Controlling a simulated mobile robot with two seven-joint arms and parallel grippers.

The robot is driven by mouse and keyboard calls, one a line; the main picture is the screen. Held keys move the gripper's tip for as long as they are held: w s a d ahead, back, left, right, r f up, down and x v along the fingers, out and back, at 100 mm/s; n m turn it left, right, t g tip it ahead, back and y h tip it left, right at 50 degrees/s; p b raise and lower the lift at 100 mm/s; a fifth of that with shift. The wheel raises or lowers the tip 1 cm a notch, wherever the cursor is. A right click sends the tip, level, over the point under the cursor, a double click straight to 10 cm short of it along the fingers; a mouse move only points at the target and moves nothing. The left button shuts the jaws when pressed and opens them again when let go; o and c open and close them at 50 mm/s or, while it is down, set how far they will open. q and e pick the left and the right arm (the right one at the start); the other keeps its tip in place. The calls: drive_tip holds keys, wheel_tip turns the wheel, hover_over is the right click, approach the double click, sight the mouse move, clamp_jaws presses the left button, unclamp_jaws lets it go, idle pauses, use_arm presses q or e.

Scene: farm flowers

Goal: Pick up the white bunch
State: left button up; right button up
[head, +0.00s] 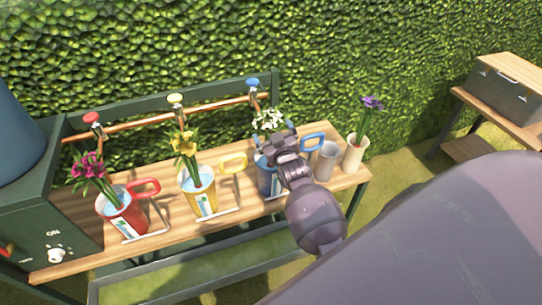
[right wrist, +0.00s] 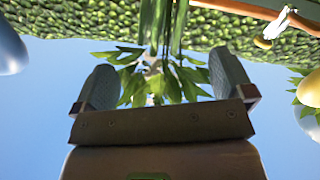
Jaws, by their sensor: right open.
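The white bunch (head: 268,120) stands in the blue mug (head: 267,177) on the wooden bench, with white blooms and green leaves at its top. My right gripper (head: 279,141) is at the bunch, just below the blooms, and hides part of the mug and stems. In the right wrist view the bunch's leaves and stems (right wrist: 163,25) show between the two spread fingers of my right gripper (right wrist: 163,68). The fingers are open, one to each side, and not visibly pressed on the stems. My left gripper is not in view.
A red mug (head: 125,217) with magenta flowers and a yellow mug (head: 200,198) with yellow flowers stand left on the bench (head: 75,268). A grey cup (head: 326,160) and a cream vase (head: 355,153) with purple flowers stand right. Taps on a copper pipe (head: 145,120) run behind.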

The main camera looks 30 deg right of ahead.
drive_tip(key=shift+x, duration=1.65)
drive_tip(key=shift+s+r, duration=0.1)
drive_tip(key=c, duration=1.4)
drive_tip(key=shift+c, duration=0.2)
drive_tip(key=shift+d+r, duration=0.1)
drive_tip(key=shift+r, duration=0.1)
wheel_tip(320, 180, up, 20)
drive_tip(key=p, duration=0.1)
drive_tip(key=shift+f, duration=0.15)
